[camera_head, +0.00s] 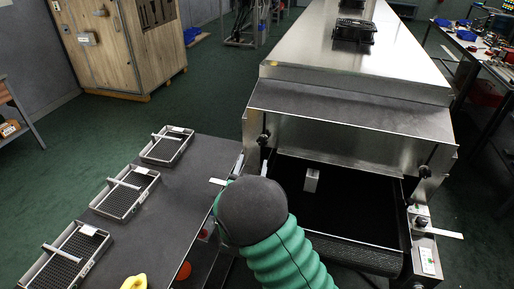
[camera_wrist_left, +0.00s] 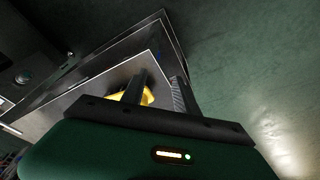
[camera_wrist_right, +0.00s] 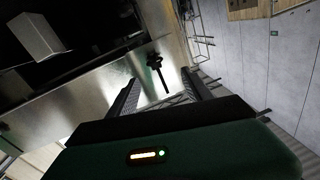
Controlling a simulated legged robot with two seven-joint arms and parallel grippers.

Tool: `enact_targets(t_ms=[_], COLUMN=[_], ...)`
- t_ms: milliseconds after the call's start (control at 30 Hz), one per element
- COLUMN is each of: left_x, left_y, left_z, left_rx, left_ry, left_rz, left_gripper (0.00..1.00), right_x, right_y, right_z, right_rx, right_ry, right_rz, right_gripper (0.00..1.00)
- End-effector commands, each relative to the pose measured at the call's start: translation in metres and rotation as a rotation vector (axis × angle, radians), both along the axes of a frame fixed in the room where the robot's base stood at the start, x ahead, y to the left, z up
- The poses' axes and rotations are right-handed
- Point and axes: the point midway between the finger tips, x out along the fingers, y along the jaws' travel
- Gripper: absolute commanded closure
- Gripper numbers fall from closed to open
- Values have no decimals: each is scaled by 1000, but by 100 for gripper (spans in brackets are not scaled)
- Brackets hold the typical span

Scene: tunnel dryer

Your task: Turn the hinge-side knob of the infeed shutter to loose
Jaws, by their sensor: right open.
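The infeed shutter (camera_head: 340,135) is a bare metal panel at the front of the long dryer. A dark knob (camera_head: 262,139) is at its left end and another (camera_head: 424,171) at its right end. I cannot tell which is the hinge side. In the right wrist view a dark knob with a thin stem (camera_wrist_right: 155,62) stands on the metal just beyond my right gripper (camera_wrist_right: 158,88). The fingers are apart, with the knob roughly between them in the picture and no clear contact. In the head view my green right arm hides the hand. My left gripper (camera_wrist_left: 157,85) has its fingers apart.
A black conveyor belt (camera_head: 340,205) runs under the shutter, with a small pale block (camera_head: 311,180) above it. A dark table (camera_head: 165,225) at left bears several mesh trays (camera_head: 125,192). A yellow object (camera_head: 133,282) is at its near edge. A wooden cabinet (camera_head: 120,45) stands behind.

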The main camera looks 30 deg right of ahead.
Motion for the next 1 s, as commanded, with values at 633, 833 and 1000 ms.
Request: enact_targets(t_ms=[633, 833, 1000], left_x=[0, 0, 0], left_y=[0, 0, 0], left_z=[0, 0, 0], left_rx=[0, 0, 0], left_ry=[0, 0, 0], left_rz=[-1, -1, -1], left_gripper=[64, 64, 64], right_x=[67, 67, 68], right_y=[-60, -63, -63], right_z=[2, 1, 0], right_rx=[-2, 1, 1], right_ry=[1, 1, 1], right_rz=[1, 0, 0], right_gripper=[41, 56, 78])
